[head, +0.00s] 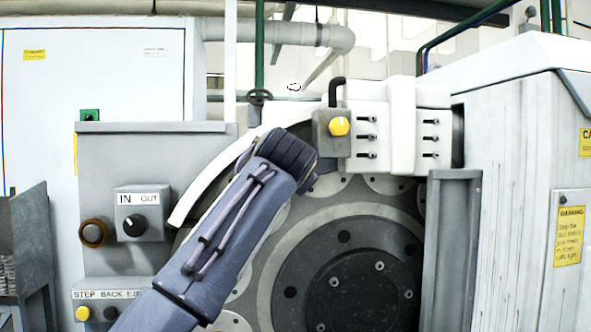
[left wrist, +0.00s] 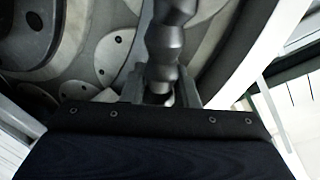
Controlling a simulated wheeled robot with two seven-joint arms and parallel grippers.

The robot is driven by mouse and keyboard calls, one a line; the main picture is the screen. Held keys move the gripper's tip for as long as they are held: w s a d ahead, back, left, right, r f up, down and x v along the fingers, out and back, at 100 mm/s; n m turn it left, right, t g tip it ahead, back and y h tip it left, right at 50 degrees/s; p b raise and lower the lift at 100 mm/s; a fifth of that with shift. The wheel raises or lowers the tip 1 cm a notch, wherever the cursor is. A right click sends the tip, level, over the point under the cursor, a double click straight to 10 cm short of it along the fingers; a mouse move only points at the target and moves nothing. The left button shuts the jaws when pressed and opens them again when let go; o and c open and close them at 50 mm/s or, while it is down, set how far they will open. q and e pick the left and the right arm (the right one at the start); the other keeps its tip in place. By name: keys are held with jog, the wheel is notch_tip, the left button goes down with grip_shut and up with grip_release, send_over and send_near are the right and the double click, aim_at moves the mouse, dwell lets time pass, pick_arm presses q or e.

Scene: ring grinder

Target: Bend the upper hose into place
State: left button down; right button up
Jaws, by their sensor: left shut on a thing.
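The hose (left wrist: 168,38), dark grey and made of rounded segments, runs down from the top middle of the left wrist view. My left gripper (left wrist: 160,90) is shut on it, with one finger on each side. In the head view my left arm reaches up from the bottom to just below and left of the grey block with a yellow knob (head: 339,126). There my own wrist hides the fingers and the held hose. A short black bent pipe (head: 335,90) rises from the top of that block. My right gripper is in neither view.
The large round grinder disc (head: 350,240) with bolted round plates lies behind my arm. A white curved guard (head: 208,180) arcs to the left of my wrist. A control panel (head: 143,213) stands left, and a white cabinet (head: 515,200) closes off the right.

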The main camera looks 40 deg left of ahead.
pick_arm(q)
jog(key=shift+s+a+r+m+p, duration=0.1)
jog(key=shift+s+r+m+p, duration=0.05)
jog(key=shift+r+m+p, duration=0.2)
jog(key=shift+f, duration=0.1)
jog(key=c, duration=1.1)
grip_release()
jog(key=shift+c, duration=0.2)
